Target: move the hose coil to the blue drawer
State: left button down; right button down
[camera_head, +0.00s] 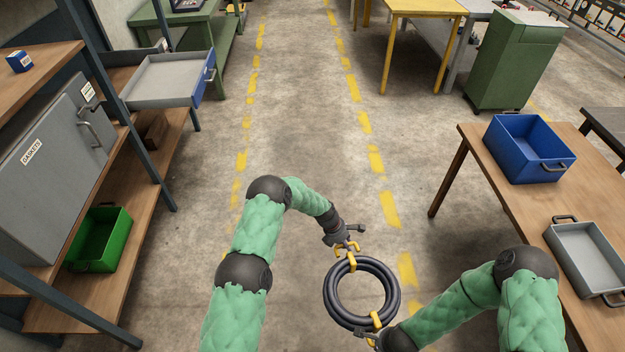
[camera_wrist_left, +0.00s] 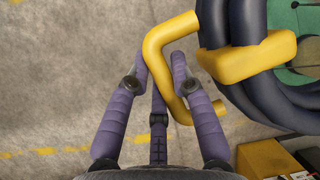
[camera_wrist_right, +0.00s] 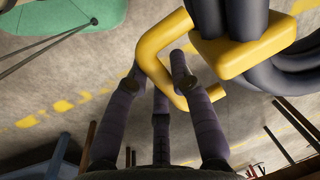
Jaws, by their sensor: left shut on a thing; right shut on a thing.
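The black hose coil (camera_head: 327,297) hangs in the air over the floor, with a yellow handle on its far side and another on its near side. My left gripper (camera_head: 346,245) is shut on the far yellow handle, which passes between its fingers in the left wrist view (camera_wrist_left: 158,62). My right gripper (camera_head: 373,338) is shut on the near yellow handle, also seen in the right wrist view (camera_wrist_right: 150,62). The blue drawer (camera_head: 205,78) stands pulled out at the upper left. It has a blue front and a grey inside, which looks empty.
Shelving with a grey cabinet (camera_head: 50,160) and a green bin (camera_head: 100,238) stands at left. A wooden table (camera_head: 500,180) at right bears a blue bin (camera_head: 528,150) and a grey tray (camera_head: 585,258). The floor aisle (camera_head: 300,130) ahead is clear.

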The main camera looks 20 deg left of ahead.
aim_at(170, 81)
jog(key=i+u, duration=0.2)
jog(key=u, duration=0.15)
jog(key=i+l+u, duration=0.15)
jog(key=u, duration=0.15)
jog(key=i+l, duration=0.25)
jog(key=i, duration=0.25)
jog(key=i+l, duration=0.3)
jog(key=i, duration=3.1)
jog(key=i+l+u, duration=0.15)
jog(key=i+u, duration=0.4)
jog(key=u, duration=2)
